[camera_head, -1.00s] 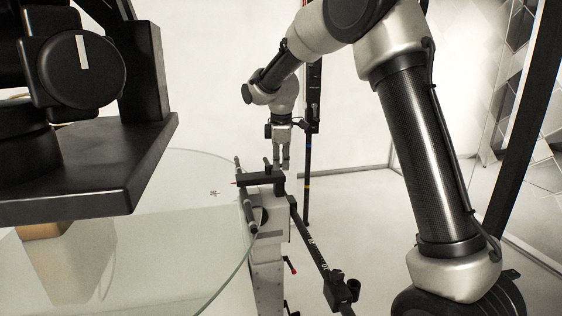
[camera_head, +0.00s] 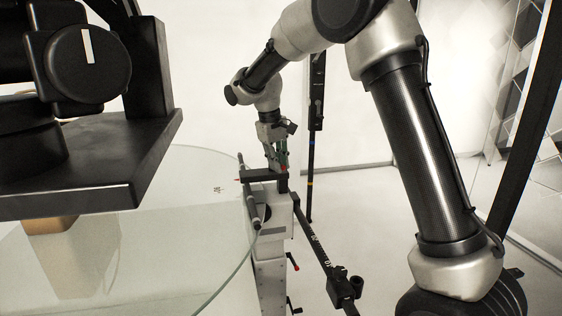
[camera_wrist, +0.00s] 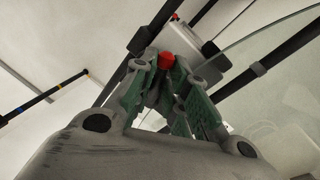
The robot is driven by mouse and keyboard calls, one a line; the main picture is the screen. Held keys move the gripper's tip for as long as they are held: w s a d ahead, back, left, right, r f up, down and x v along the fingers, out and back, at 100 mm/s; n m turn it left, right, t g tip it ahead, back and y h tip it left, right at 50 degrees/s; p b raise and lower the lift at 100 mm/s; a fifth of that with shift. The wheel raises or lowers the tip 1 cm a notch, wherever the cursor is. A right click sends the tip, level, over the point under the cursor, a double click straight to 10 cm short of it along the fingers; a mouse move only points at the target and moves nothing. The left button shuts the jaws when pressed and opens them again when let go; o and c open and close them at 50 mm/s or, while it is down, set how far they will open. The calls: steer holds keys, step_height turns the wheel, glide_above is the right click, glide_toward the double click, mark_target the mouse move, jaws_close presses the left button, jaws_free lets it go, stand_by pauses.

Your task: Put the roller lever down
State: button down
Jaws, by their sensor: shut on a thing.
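My gripper (camera_head: 277,163) is low over the mechanism at the right edge of the glass disc. Its green-padded fingers show in the wrist view (camera_wrist: 163,72), shut around a red-tipped part, which I take to be the handle of the roller lever (camera_wrist: 167,60). The rest of the lever is partly hidden by my gripper and the black bracket (camera_head: 262,175).
The round glass turntable (camera_head: 190,220) fills the left, with a heavy black device (camera_head: 90,160) in front of it. A pale column (camera_head: 272,270) stands under the mechanism. A black rail (camera_head: 322,257) runs from it to the front right. A dark pole (camera_head: 312,150) stands behind.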

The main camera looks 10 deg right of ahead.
steer(key=shift+a+m+g, duration=0.2)
steer(key=shift+a+m, duration=0.25)
steer(key=shift+m, duration=0.65)
steer(key=shift+a+m+g, duration=0.2)
steer(key=shift+a+m, duration=0.2)
steer(key=shift+m, duration=0.7)
steer(key=c, duration=1.5)
jaws_free()
steer(key=shift+a, duration=0.1)
step_height(320, 180, up, 12)
steer(key=a, duration=0.2)
steer(key=shift+a+f, duration=0.1)
steer(key=shift+a, duration=0.05)
